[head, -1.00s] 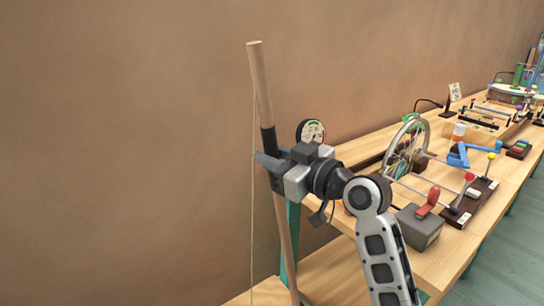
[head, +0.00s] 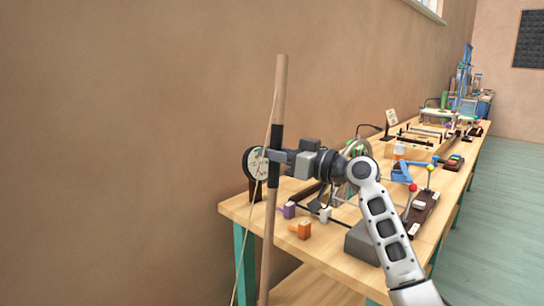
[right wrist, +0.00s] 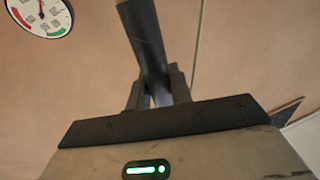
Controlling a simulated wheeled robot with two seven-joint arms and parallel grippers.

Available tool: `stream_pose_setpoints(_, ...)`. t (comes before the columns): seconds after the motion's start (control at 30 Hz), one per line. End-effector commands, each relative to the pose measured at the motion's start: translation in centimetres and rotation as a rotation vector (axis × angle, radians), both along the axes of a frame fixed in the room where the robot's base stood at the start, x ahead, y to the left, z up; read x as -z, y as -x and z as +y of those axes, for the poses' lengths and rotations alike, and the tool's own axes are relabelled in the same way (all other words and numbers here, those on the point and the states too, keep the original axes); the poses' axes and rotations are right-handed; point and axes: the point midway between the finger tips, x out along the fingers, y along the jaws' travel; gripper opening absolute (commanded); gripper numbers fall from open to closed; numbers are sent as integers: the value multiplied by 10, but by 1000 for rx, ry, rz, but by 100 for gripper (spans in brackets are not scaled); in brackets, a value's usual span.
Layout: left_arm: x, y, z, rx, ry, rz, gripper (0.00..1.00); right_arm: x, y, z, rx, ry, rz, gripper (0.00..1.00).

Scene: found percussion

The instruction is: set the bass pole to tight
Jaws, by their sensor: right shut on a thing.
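The bass pole (head: 281,85) is a wooden stick with a black grip section. It leans slightly, its top to the right in the head view. A thin cord (head: 250,215) runs from near its upper part down its left side. My right gripper (head: 273,156) is shut on the black grip section, which also shows between the fingers in the right wrist view (right wrist: 143,38). A round dial (head: 259,165) with coloured arcs stands just behind the pole and is partly hidden by it. The dial shows in the right wrist view (right wrist: 42,14). My left gripper is out of view.
The wooden bench (head: 330,258) runs away to the right. The wall is bare at left; open floor lies right.

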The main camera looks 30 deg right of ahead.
Motion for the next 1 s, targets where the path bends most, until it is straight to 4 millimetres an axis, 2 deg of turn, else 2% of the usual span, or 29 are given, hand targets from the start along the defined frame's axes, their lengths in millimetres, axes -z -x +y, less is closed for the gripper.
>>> stream_pose_setpoints(0.03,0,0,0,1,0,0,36,-2,-2,-10,28,-4,-4,0)
stream_pose_setpoints(0.07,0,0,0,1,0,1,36,-2,-1,-11,29,-4,-3,30)
stream_pose_setpoints(0.1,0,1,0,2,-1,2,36,-2,-1,-12,30,-4,-4,41)
stream_pose_setpoints(0.5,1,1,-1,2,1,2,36,-1,-1,-7,20,-2,-3,42)
stream_pose_setpoints(0.63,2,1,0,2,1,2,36,0,5,-10,20,0,-3,42)
stream_pose_setpoints(0.77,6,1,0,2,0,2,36,3,23,-19,20,3,-3,42)
stream_pose_setpoints(1.0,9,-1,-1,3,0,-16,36,7,75,-46,20,4,-2,42)
